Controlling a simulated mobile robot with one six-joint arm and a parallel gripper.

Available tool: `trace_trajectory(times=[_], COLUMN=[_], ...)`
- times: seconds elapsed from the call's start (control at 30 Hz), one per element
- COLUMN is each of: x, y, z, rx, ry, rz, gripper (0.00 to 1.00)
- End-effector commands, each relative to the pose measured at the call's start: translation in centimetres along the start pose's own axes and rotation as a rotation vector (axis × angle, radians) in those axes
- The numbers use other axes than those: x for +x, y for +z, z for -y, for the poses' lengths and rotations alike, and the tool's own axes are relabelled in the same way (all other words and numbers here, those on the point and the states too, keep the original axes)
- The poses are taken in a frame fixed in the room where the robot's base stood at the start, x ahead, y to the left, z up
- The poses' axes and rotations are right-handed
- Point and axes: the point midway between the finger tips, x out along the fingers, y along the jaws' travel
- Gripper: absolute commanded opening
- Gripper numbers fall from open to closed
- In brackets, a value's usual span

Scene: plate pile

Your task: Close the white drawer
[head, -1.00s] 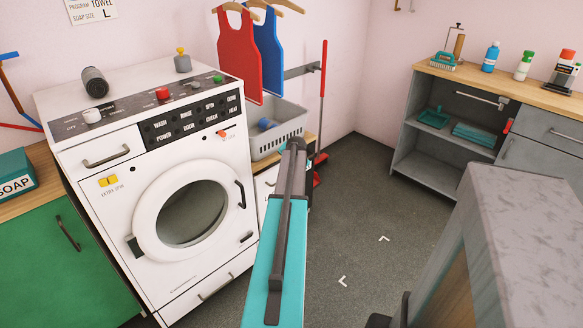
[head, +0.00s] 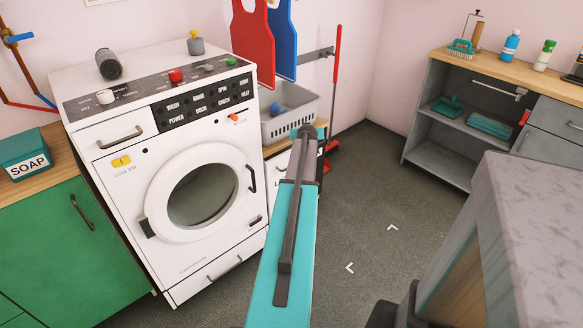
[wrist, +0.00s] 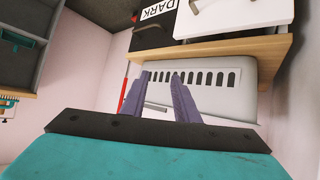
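A white drawer (wrist: 235,14) with a dark handle shows at the top of the wrist view, beside a black front marked DARK (wrist: 157,14). Part of the white drawer also shows in the head view (head: 283,172), under the basket and left of my arm. I cannot tell how far out it stands. My gripper (wrist: 160,76) has two fingers spread apart with nothing between them. In the wrist view they lie over the grey basket, apart from the drawer handle. In the head view my forearm hides the fingers.
The grey basket (head: 285,126) sits on a wooden top (wrist: 230,52) above the drawers. A white washing machine (head: 170,270) stands to the left, with its door shut. Open floor (head: 360,220) lies right of my arm.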

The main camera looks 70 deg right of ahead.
Motion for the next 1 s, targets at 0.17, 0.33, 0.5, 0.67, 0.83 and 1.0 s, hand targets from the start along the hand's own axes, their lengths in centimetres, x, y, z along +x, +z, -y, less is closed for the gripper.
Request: trace_trajectory(times=[0.17, 0.33, 0.5, 0.67, 0.83, 1.0], x=[-0.7, -1.2, -1.9, -2.6, -3.4, -4.1], y=[-0.9, -1.1, -0.6, 0.8, 2.9, 5.3], z=[-0.2, -0.1, 0.2, 0.7, 1.6, 2.4], rx=[-0.213, -0.420, -0.623, -0.811, -0.994, -1.128], ry=[0.039, 0.097, 0.176, 0.269, 0.379, 0.475], rz=[-0.110, -0.209, -0.300, -0.374, -0.440, -0.483], gripper=[0.28, 0.28, 0.28, 0.28, 0.28, 0.28])
